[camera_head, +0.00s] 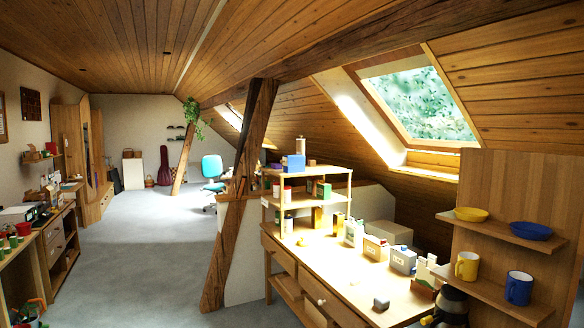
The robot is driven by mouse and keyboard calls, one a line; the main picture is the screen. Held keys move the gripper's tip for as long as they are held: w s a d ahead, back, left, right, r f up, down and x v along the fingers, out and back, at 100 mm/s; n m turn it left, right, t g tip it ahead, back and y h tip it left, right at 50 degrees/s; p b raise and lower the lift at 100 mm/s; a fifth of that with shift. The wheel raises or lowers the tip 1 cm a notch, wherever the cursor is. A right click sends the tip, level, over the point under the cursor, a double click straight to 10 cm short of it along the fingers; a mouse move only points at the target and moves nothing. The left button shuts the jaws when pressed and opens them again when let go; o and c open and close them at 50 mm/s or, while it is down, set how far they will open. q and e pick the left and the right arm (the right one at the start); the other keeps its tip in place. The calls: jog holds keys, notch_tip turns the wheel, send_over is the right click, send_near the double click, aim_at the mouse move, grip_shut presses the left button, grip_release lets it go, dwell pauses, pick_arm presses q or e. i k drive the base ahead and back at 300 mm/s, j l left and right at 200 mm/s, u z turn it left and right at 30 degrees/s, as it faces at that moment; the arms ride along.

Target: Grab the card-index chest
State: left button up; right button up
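I cannot pick out a card-index chest for certain. Small labelled boxes stand in a row on the wooden workbench (345,283) at the right: a tan box (376,248) and a grey box (402,260) beside it. A small grey block (380,304) lies near the bench's front edge. A blue box (294,163) sits on top of the rack on the bench. These are too small for me to tell whether any has card drawers. Neither of my grippers shows in the head view.
A slanted timber brace (231,220) stands at the bench's left end. A shelf panel (515,190) with bowls and mugs is at the right. A low cabinet (58,245) lines the left wall. The grey floor (150,255) between is clear. A blue chair (212,170) stands farther back.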

aim_at(296, 163)
jog(key=i+u, duration=0.3)
jog(key=i, duration=1.9)
jog(key=i+z, duration=0.15)
jog(key=i, duration=0.4)
jog(key=i+j+z, duration=0.15)
jog(key=i, duration=0.4)
jog(key=i+j+z, duration=0.2)
jog(key=i, duration=0.35)
